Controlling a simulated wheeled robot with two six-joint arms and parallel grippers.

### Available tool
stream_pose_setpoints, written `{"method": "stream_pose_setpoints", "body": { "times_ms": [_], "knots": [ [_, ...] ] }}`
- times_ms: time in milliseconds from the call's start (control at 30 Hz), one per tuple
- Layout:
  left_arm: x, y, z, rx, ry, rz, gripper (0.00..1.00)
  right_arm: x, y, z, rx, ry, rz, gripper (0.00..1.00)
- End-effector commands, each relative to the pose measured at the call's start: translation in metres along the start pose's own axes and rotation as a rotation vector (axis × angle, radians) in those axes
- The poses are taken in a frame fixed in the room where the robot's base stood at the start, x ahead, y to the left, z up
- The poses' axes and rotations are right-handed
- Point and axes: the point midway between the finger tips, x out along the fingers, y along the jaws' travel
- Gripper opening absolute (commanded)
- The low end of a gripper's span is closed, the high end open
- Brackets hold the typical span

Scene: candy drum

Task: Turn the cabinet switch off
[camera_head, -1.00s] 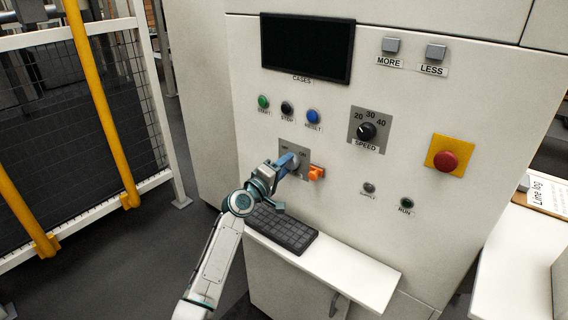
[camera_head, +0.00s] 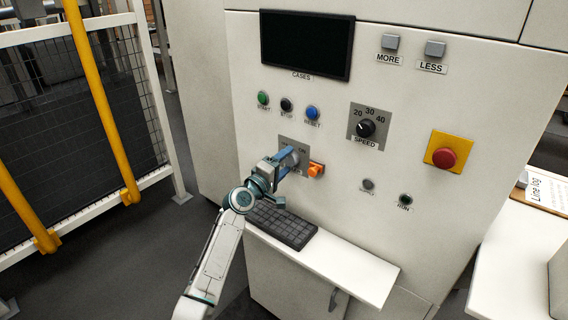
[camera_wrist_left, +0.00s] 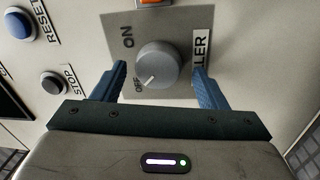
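The cabinet switch is a round grey knob (camera_wrist_left: 160,66) on a grey plate (camera_wrist_left: 118,38) marked ON and OFF. In the left wrist view its white pointer line points toward the OFF mark. My left gripper (camera_wrist_left: 158,88) is open, with one blue finger on each side of the knob and visible gaps between fingers and knob. In the head view my left gripper (camera_head: 289,161) is at the switch plate (camera_head: 303,148) and hides most of the knob. My right gripper is not in view.
An orange part (camera_head: 316,169) sits just right of the switch plate. START, STOP and RESET buttons (camera_head: 312,112) are above it. A keyboard (camera_head: 283,224) lies on the white shelf (camera_head: 350,268) below. A yellow-backed red button (camera_head: 444,156) is at the right.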

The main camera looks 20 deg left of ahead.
Motion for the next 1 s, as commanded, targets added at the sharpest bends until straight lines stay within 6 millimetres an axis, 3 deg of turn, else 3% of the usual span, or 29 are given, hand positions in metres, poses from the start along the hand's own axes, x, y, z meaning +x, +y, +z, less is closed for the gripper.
{"method": "stream_pose_setpoints", "body": {
  "times_ms": [267, 700, 1000],
  "knots": [
    [-0.006, -0.001, -0.001, 0.003, 0.001, 0.001, 0.67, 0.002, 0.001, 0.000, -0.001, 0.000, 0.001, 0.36],
    [-0.086, -0.002, 0.000, 0.005, 0.000, 0.000, 0.67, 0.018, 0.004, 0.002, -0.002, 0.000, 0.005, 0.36],
    [-0.108, 0.000, 0.000, 0.001, 0.000, 0.000, 0.67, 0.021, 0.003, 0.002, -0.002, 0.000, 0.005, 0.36]
  ]
}}
